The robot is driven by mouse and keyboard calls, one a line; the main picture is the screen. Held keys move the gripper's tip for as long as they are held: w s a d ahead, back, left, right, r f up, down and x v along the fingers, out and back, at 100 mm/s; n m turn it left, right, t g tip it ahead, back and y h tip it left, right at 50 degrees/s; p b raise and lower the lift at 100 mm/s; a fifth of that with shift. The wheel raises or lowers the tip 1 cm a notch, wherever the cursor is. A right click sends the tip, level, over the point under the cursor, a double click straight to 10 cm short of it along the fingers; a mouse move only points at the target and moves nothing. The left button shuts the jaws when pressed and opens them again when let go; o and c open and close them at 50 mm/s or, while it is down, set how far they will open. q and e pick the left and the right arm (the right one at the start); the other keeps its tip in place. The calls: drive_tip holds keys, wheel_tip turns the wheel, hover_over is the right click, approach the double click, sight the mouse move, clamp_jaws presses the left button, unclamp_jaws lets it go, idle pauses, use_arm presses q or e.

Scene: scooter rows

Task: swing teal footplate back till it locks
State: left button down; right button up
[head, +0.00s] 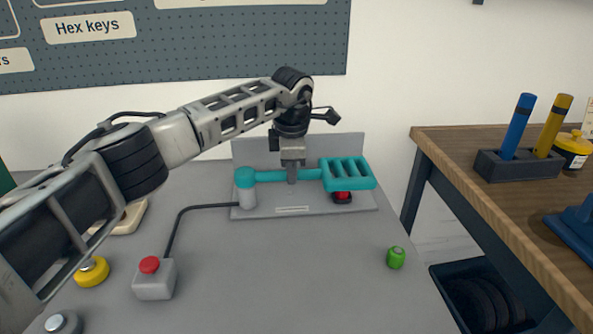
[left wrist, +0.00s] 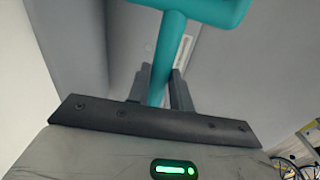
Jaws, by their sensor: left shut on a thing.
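The teal footplate (head: 362,174) is a slotted plate at the right end of a teal bar (head: 268,176). The bar's left end sits on a pale pivot post (head: 247,198) on a grey base (head: 282,212). My left gripper (head: 292,178) reaches down onto the middle of the bar and is shut on it. In the left wrist view, the teal bar (left wrist: 167,62) runs between the two dark fingers (left wrist: 165,88). A red part in a dark holder (head: 342,197) lies under the footplate, partly covered by it. My right gripper is not in view.
A grey box with a red button (head: 153,278) stands front left, cabled to the base. A yellow knob (head: 92,271) lies at left, a green one (head: 396,258) at right. A wooden bench (head: 465,142) stands across a gap. The front middle of the table is clear.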

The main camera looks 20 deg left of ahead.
use_arm(q)
drive_tip(key=shift+w+a+r+n, duration=0.15)
drive_tip(key=shift+w+n, duration=0.05)
drive_tip(key=shift+n, duration=0.1)
drive_tip(key=c, duration=1.4)
unclamp_jaws()
drive_tip(key=shift+o, duration=0.7)
wheel_tip(320, 180, up, 16)
drive_tip(key=s+d, duration=0.1)
drive_tip(key=s, duration=0.2)
drive_tip(key=shift+d+f, duration=0.15)
drive_tip(key=shift+f, duration=0.1)
